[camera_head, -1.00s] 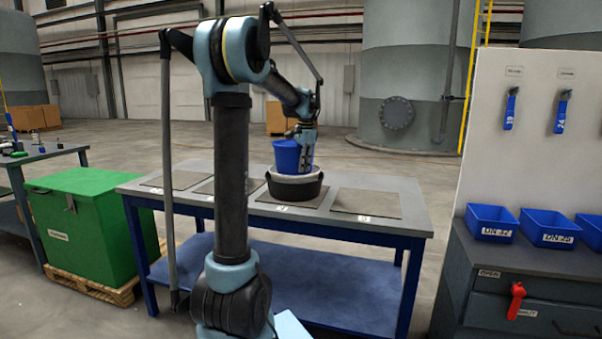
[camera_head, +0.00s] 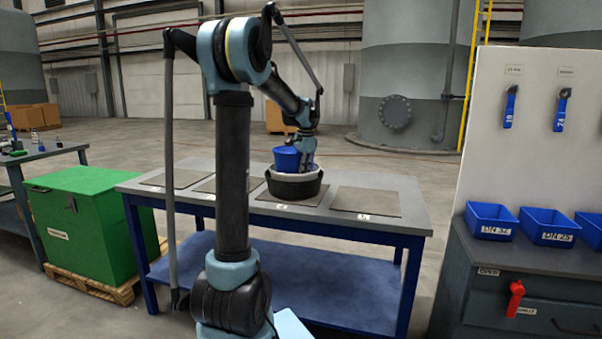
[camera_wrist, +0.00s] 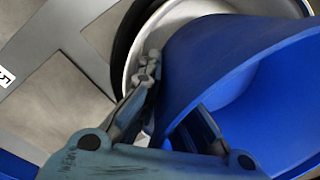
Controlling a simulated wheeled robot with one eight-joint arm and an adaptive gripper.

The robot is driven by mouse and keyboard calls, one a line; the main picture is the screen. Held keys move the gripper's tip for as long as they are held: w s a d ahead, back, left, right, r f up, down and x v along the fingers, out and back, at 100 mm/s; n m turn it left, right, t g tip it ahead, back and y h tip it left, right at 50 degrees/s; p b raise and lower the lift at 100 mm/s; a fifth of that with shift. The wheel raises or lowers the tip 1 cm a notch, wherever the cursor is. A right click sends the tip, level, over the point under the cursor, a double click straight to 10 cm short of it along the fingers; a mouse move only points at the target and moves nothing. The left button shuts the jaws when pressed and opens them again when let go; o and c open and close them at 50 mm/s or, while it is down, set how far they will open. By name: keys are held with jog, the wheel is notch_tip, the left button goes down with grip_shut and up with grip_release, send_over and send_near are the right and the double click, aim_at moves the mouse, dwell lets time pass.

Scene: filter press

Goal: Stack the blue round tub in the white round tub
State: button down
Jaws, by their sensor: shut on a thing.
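The blue round tub (camera_head: 287,158) is at the mouth of the white round tub (camera_head: 280,174), with its lower part hidden inside it. The white tub sits within a black round tub (camera_head: 294,188) on the table. My gripper (camera_head: 306,162) is shut on the blue tub's right wall in the head view. In the wrist view my gripper (camera_wrist: 176,100) has one finger outside and one inside the wall of the blue tub (camera_wrist: 215,60). The white tub's rim (camera_wrist: 135,60) shows behind it. Whether the blue tub touches the white tub's floor is hidden.
The grey table (camera_head: 408,214) has several dark square mats; the right mat (camera_head: 365,200) is bare. A green chest (camera_head: 95,225) stands at left. Blue bins (camera_head: 548,229) sit on a cabinet at right, before a white panel (camera_head: 530,150).

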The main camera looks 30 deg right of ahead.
jog(key=c, duration=2.1)
grip_release()
notch_tip(320, 180, up, 13)
jog(key=s, duration=0.1)
jog(key=s+a+f+n, duration=0.1)
jog(key=a+n, duration=0.1)
jog(key=a, duration=0.6)
jog(key=a+f+n, duration=0.2)
jog(key=a+n, duration=0.1)
jog(key=a, duration=0.5)
jog(key=s+a+f+n, duration=0.3)
jog(key=s+a+f, duration=0.1)
jog(key=a, duration=0.4)
jog(key=s+a+f+n, duration=0.3)
jog(key=s+a+f, duration=0.15)
jog(key=a, duration=0.25)
jog(key=s+a+f+n, duration=0.2)
jog(key=s+a+f, duration=0.2)
jog(key=a, duration=0.4)
jog(key=s+a+f+n, duration=0.2)
jog(key=s+f, duration=0.1)
jog(key=f, duration=0.1)
jog(key=s+a+f+n, duration=0.2)
jog(key=s+f, duration=0.1)
jog(key=f, duration=0.1)
jog(key=s+a+f+n+t, duration=0.1)
jog(key=s+a+f+n, duration=0.1)
jog(key=f, duration=0.3)
jog(key=shift+s+a, duration=0.1)
jog(key=shift+s, duration=0.55)
